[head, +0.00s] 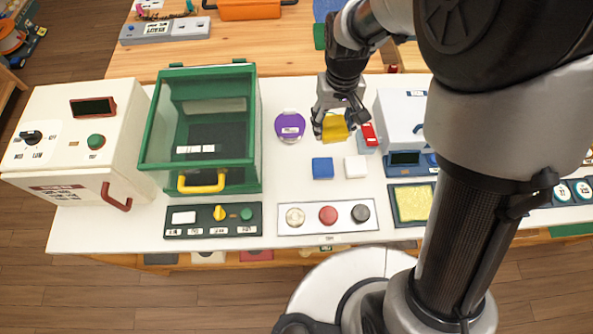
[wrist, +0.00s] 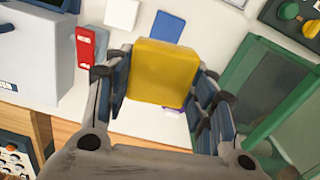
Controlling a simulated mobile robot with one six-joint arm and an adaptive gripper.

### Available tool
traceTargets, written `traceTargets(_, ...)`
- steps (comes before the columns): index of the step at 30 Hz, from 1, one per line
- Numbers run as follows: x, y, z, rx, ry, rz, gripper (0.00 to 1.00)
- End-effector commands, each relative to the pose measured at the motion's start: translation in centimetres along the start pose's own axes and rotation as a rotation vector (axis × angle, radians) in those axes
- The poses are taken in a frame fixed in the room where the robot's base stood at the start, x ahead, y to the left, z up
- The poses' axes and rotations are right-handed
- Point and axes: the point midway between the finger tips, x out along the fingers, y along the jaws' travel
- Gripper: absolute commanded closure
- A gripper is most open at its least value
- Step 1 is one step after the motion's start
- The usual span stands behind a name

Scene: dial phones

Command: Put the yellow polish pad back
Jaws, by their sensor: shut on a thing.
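My gripper (head: 336,117) points down over the white table top and is shut on the yellow polish pad (head: 335,130). In the wrist view the pad (wrist: 160,72) is a thick yellow block with rounded edges, between the two fingers. The pad appears held above the table. A blue pad (head: 322,168) and a white pad (head: 356,166) lie side by side in front of it; they also show in the wrist view, blue (wrist: 167,27) and white (wrist: 121,14).
A purple round item (head: 290,126) lies left of my gripper, beside a green-framed clear case (head: 160,140). A red-and-grey item (head: 369,136) and a white-and-blue machine (head: 398,115) stand close on the right. A panel with three round knobs (head: 300,229) is at the front.

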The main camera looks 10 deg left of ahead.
Motion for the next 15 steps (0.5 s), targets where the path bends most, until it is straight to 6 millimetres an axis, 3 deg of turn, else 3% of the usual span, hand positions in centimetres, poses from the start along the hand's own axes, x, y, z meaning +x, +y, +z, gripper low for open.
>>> traceTargets(1, -0.4, -2.8, -0.3, -0.070, 0.001, 0.000, 0.68)
traceTargets(3, -0.8, -5.6, -0.4, -0.144, 0.001, 0.000, 0.68)
traceTargets(6, -1.2, -8.6, -0.2, -0.217, 0.000, 0.000, 0.68)
traceTargets(11, -0.4, -10.4, 0.0, -0.265, -0.003, 0.000, 0.68)
traceTargets(15, 2.9, -10.4, 0.1, -0.265, -0.007, 0.000, 0.68)
